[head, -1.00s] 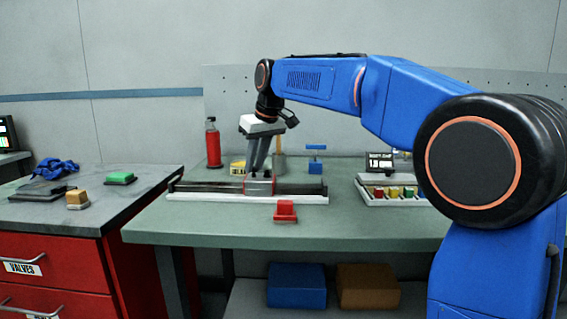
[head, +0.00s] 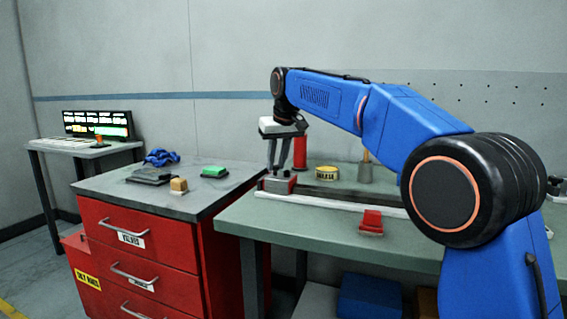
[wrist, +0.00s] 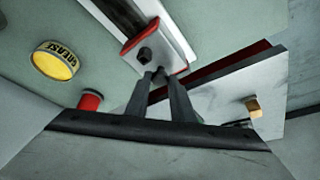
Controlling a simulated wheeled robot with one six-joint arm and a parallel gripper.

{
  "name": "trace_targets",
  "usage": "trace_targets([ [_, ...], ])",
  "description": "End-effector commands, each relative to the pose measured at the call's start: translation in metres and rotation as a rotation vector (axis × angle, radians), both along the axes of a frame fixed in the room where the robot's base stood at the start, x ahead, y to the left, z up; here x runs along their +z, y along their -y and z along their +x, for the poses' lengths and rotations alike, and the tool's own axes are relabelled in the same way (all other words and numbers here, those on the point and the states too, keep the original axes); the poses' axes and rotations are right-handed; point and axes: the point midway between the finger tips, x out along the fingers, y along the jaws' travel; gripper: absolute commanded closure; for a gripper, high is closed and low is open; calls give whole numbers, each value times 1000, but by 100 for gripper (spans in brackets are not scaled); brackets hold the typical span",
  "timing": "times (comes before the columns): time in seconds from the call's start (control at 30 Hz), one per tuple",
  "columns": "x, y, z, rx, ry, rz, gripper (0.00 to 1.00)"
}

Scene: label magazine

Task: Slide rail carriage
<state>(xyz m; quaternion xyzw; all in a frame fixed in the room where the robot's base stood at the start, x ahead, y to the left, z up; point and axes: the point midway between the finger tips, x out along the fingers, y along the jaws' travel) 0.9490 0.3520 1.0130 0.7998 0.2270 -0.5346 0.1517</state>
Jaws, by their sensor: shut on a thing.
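The rail carriage (head: 279,184), a grey and red block, sits at the left end of the dark rail (head: 345,194) on the green workbench. In the wrist view the carriage (wrist: 171,60) shows a pale top with a dark knob (wrist: 145,54). My gripper (head: 278,168) reaches down onto the carriage from above. In the wrist view my gripper's two fingers (wrist: 153,76) are close together at the knob, shut on the carriage. The exact contact is partly hidden by the fingers.
A white strip (head: 330,203) runs along the rail's front. A red stop-like block (head: 371,221) stands in front of it. Behind are a yellow grease tin (head: 326,172) and a red cylinder (head: 300,153).

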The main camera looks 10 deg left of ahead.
Motion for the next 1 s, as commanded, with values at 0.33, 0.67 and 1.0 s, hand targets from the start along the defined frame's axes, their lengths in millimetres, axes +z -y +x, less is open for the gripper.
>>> trace_targets([
  [0.33,1,-1,0,0,1,2,71],
  [0.67,0,0,0,0,0,1,60],
  [1.0,35,7,-11,0,3,3,60],
])
